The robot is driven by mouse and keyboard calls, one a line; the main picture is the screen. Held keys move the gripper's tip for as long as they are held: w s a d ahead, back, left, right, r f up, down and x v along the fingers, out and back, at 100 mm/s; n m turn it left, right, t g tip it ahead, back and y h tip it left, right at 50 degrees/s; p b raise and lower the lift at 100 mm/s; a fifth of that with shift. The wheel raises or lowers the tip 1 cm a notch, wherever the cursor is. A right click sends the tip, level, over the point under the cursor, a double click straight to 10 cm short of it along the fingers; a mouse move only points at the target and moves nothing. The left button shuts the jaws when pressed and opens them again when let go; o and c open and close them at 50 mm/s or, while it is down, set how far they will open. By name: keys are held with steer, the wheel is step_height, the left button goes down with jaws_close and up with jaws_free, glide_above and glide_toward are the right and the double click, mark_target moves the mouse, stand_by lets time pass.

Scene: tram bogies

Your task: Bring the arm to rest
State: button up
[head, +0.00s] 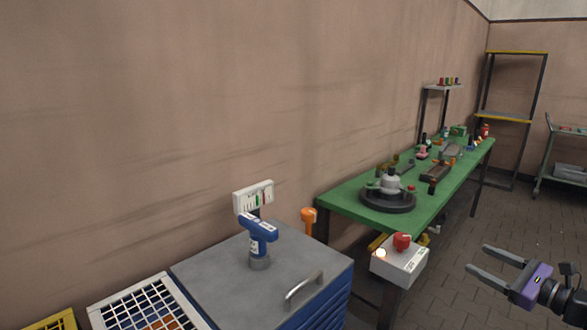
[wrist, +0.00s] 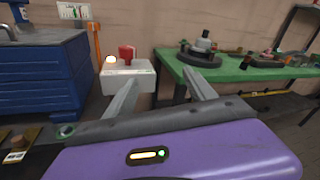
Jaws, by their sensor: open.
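My gripper (head: 491,264) is at the lower right of the head view, with its two grey fingers spread apart and pointing left. It is open and nothing shows between the fingers. In the wrist view my gripper (wrist: 160,90) points toward a white control box with a red button (wrist: 127,70), and the fingertips look apart from it. The same control box (head: 400,262) hangs at the near end of the green workbench in the head view, left of my gripper. The rest of my arm is mostly outside the head view.
The green workbench (head: 345,211) runs along the wall and carries a round dark fixture (head: 388,199) and several small parts. A blue cabinet (head: 335,304) with a blue power tool (head: 258,236) on its grey top stands left. A shelf rack (head: 515,118) stands at the back. Floor right of the bench is open.

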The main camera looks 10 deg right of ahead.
steer(key=s+d+f+n+h, duration=0.2)
steer(key=d+f+n+h, duration=0.1)
steer(key=d+f+h, duration=0.35)
steer(key=s+a+f+n+g+h+p, duration=0.1)
steer(key=s+a+f+n+h, duration=0.2)
steer(key=s, duration=0.2)
steer(key=s+a+f+n+g+h, duration=0.1)
steer(key=s+a+f+n+h, duration=0.25)
steer(key=s, duration=0.25)
steer(key=s+a+r+n+y+p, duration=0.1)
steer(key=s+a+r+n, duration=0.3)
steer(key=s+a, duration=0.8)
steer(key=s+a+r+n+y+p, duration=0.1)
steer(key=s+a+r+n+y, duration=0.2)
steer(key=s+a+n, duration=0.5)
steer(key=s+a+r+n+y+p, duration=0.1)
steer(key=s+a+r+n, duration=0.4)
steer(key=s+a, duration=1)
steer(key=shift+s+a+n+t+y+p, duration=0.4)
steer(key=shift+a+n+y, duration=0.2)
steer(key=shift+y, duration=0.2)
steer(key=shift+d, duration=0.1)
